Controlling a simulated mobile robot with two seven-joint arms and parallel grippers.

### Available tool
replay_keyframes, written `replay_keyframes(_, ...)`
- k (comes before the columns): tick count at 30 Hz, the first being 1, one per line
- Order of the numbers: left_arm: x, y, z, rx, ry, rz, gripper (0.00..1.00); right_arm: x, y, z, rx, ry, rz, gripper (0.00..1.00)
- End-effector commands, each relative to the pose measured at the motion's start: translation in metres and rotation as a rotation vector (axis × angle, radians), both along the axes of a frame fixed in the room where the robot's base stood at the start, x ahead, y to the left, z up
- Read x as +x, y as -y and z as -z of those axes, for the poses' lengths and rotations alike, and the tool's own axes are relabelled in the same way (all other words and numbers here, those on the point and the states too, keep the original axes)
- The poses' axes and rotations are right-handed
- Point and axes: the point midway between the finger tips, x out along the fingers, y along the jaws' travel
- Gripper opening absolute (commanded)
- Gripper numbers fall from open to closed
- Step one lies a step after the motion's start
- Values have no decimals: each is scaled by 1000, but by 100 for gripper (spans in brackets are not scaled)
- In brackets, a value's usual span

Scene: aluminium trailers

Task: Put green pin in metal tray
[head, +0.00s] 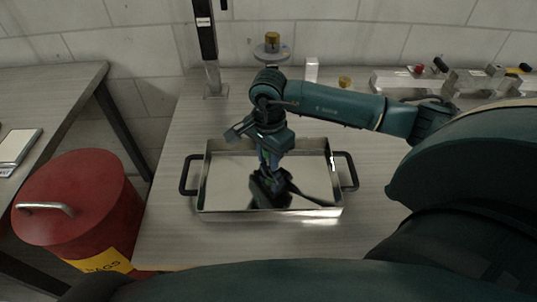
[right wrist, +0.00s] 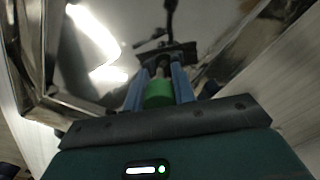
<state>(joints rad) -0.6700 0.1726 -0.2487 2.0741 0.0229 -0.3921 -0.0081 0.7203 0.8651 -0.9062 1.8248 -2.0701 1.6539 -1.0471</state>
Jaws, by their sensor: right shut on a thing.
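The metal tray (head: 225,180) is a shiny rectangular pan with two black handles, lying on the table in the middle of the head view. My right gripper (head: 270,172) points down over the inside of the tray, and its dark reflection shows on the tray floor. In the right wrist view my right gripper (right wrist: 160,85) is shut on the green pin (right wrist: 159,93), which sits between its two blue-grey fingers. The tray's wall (right wrist: 35,50) shows at the left of that view. Whether the pin touches the tray floor cannot be told. My left gripper is not in view.
A red bin (head: 80,195) stands left of the table. Metal fixtures (head: 400,82) with small knobs are at the back right. A brass-topped piece (head: 271,45), a white block (head: 311,70) and a small brass knob (head: 345,82) stand behind the tray. The table left of the tray is clear.

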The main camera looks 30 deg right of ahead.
Motion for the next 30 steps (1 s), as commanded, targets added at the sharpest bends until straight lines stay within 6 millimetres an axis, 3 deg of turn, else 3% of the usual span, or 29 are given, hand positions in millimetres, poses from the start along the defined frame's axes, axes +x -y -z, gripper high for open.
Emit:
replay_keyframes(10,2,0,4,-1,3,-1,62,0,0,6,-1,2,0,0)
replay_keyframes(11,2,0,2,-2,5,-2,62,0,0,4,-1,2,0,27)
replay_keyframes(18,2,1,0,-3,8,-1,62,0,0,3,0,1,0,47)
replay_keyframes(30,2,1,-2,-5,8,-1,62,1,0,-7,1,5,0,47)
